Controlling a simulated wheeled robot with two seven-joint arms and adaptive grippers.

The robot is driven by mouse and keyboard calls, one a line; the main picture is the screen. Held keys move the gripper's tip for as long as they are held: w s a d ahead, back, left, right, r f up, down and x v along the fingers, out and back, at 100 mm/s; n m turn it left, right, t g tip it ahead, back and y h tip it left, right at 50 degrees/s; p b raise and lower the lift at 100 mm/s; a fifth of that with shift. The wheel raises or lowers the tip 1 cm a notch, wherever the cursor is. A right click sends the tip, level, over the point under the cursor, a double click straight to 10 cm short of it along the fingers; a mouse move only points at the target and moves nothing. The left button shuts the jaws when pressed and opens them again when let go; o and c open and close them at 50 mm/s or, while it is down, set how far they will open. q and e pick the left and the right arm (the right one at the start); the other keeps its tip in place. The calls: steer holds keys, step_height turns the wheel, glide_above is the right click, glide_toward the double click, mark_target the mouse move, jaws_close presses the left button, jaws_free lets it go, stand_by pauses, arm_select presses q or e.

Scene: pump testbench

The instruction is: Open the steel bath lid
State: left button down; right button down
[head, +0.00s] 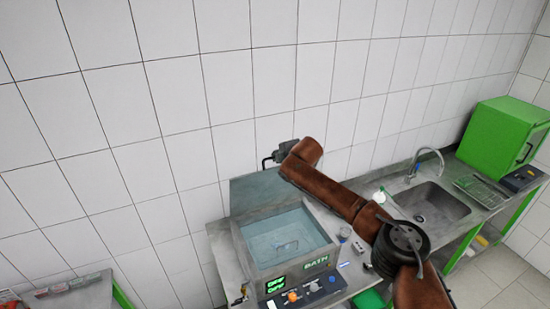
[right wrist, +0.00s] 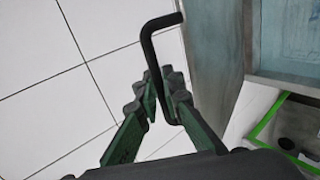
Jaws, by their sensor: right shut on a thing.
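The steel bath (head: 237,248) stands on the bench in the head view, its basin uncovered and bluish water (head: 290,240) showing inside. Its grey lid (head: 258,192) stands raised at the back, near the wall. My right gripper (head: 270,161) is at the top right of the lid, with my brown arm crossing over the bath's right rear corner. In the right wrist view, my right gripper (right wrist: 167,88) is shut on a dark bent handle (right wrist: 149,45). The lid (right wrist: 215,50) shows to the right of it. My left gripper is out of view.
A control panel (head: 302,291) with green displays and knobs is on the bath's front. A sink (head: 440,202) with a tap and a green cabinet (head: 503,138) stand to the right. The tiled wall (head: 150,110) is close behind the lid.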

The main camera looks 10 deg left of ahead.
steer(key=shift+s+f, duration=0.1)
steer(key=shift+f, duration=0.05)
steer(key=c, duration=2.1)
jaws_free()
steer(key=shift+s+d+r, duration=0.3)
steer(key=shift+r, duration=0.15)
steer(key=v, duration=1.1)
